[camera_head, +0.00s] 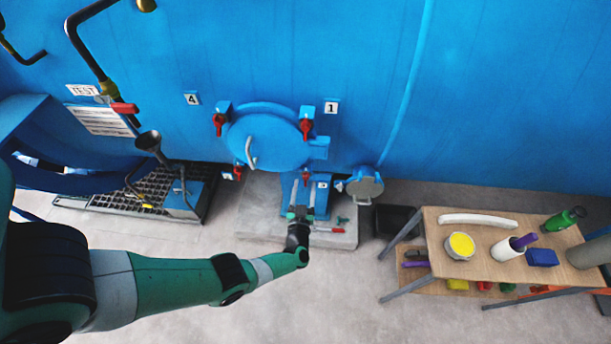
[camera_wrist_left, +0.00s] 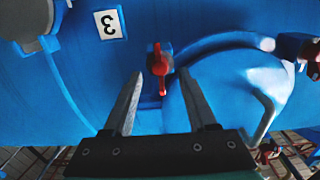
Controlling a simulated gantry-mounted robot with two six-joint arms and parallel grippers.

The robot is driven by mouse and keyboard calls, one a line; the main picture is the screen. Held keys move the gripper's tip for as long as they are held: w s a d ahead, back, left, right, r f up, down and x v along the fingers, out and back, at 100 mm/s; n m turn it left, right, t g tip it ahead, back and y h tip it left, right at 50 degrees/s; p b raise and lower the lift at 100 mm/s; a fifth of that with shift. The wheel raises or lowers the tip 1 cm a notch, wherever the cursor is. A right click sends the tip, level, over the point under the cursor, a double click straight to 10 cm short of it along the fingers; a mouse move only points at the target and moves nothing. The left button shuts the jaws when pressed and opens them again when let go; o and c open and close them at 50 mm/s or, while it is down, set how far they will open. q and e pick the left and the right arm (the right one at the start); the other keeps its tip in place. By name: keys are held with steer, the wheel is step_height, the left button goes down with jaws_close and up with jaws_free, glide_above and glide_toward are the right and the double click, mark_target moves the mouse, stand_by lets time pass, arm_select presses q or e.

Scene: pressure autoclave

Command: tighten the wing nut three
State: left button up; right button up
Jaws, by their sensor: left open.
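Wing nut three is red and sits below the round blue door (camera_head: 265,138). In the head view this wing nut (camera_head: 306,178) is just above and beyond my left gripper (camera_head: 299,211), beside the label "3" (camera_head: 323,184). In the left wrist view the red wing nut (camera_wrist_left: 157,60) stands roughly lengthwise, ahead of and between the fingertips of the left gripper (camera_wrist_left: 161,77), with the label "3" (camera_wrist_left: 109,24) upside down at the upper left. The left gripper is open and empty; no contact with the nut shows. My right gripper is not in view.
Other red wing nuts sit by label "1" (camera_head: 306,127) and label "4" (camera_head: 219,123). A curved door handle (camera_head: 250,153) sticks out from the door. A grey round fitting (camera_head: 366,186) is to the right. A wooden table (camera_head: 440,265) with several items stands at right.

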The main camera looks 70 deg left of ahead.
arm_select(q)
steer(key=p+v, duration=0.1)
steer(key=v, duration=0.6)
steer(key=shift+d+r, duration=0.1)
